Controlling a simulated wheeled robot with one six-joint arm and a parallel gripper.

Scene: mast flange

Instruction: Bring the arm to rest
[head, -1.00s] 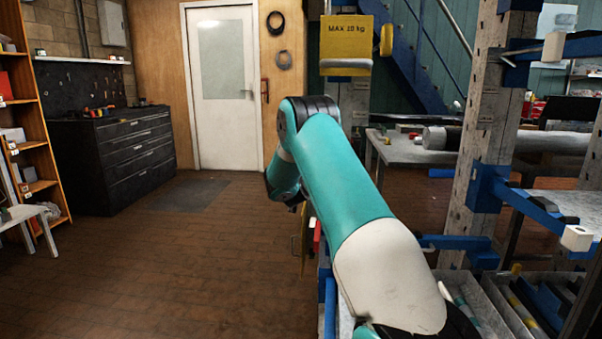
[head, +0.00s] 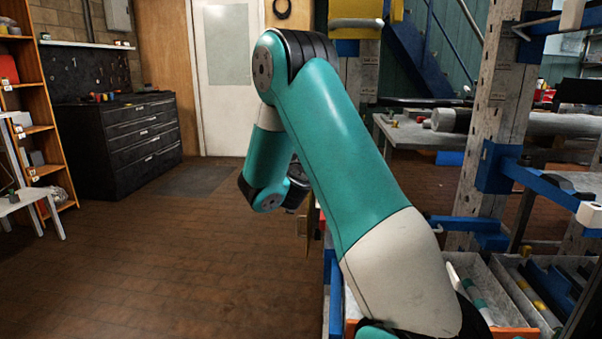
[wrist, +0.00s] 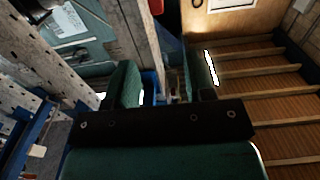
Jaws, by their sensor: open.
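My teal and white arm reaches up from the bottom of the head view, bends at a dark elbow joint, and hangs down on its far side. My gripper (wrist: 165,85) shows in the wrist view with its two green fingers apart and nothing seen between them. In the head view the end of the arm is mostly hidden behind my own upper link, so the fingers cannot be made out there.
A rack with grey posts (head: 497,130) and blue arms stands close on the right, with grey bins (head: 520,290) low down. A workbench (head: 420,135) stands behind it. A black drawer cabinet (head: 125,145) is at the left. The brown floor (head: 150,260) is clear.

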